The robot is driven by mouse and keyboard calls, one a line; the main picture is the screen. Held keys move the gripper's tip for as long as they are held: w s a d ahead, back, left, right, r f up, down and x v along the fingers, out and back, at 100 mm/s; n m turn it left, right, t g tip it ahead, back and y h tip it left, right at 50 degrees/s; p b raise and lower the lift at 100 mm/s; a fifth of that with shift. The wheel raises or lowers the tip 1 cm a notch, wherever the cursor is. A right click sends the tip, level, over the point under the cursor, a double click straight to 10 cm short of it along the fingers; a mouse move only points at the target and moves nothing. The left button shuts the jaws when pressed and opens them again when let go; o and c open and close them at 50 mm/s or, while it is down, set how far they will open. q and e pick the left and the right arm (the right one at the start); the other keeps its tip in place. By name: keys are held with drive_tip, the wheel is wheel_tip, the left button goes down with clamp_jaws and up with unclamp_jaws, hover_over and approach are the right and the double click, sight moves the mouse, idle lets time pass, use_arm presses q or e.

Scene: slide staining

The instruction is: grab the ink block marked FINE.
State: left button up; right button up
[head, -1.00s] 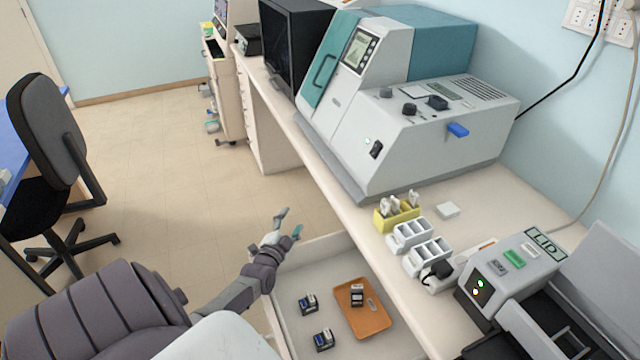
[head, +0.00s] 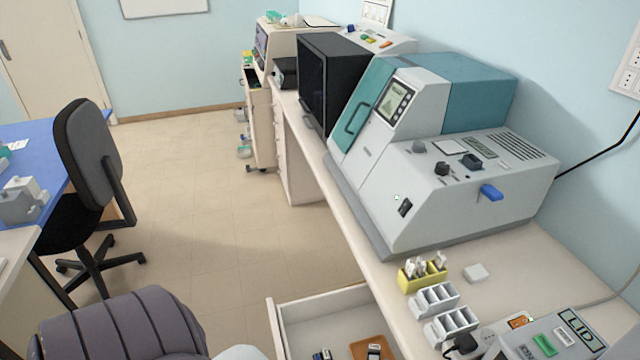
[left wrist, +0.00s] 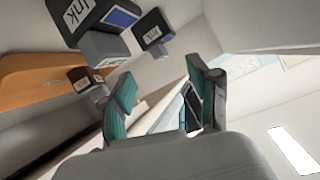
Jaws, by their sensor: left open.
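In the left wrist view, my left gripper (left wrist: 163,95) is open and empty, its teal fingertips spread. Three dark ink blocks lie beyond it: one large and near, with a white "Ink" label and a blue patch (left wrist: 95,20), one at the upper middle (left wrist: 152,32), and one by the orange tray (left wrist: 85,78). I cannot read FINE on any of them. In the head view, one block (head: 322,355) stands in the open drawer (head: 325,318) and one (head: 374,352) on the orange tray (head: 358,347), both cut by the bottom edge. My right gripper is not in view.
The drawer's raised walls surround the blocks, beside the counter's front edge. On the counter stand a yellow holder (head: 421,275), white racks (head: 435,298) and a large grey-teal machine (head: 450,190).

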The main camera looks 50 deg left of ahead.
sight(327, 359)
use_arm(q)
drive_tip(key=b+x, duration=0.5)
drive_tip(key=x, duration=0.1)
drive_tip(key=shift+d+f, duration=0.1)
drive_tip(key=shift+f, duration=0.15)
drive_tip(key=shift+w+a+f, duration=0.1)
drive_tip(key=shift+w+a, duration=0.25)
drive_tip(key=shift+a, duration=0.15)
drive_tip(key=shift+c, duration=0.3)
drive_tip(key=c, duration=1.1)
clamp_jaws()
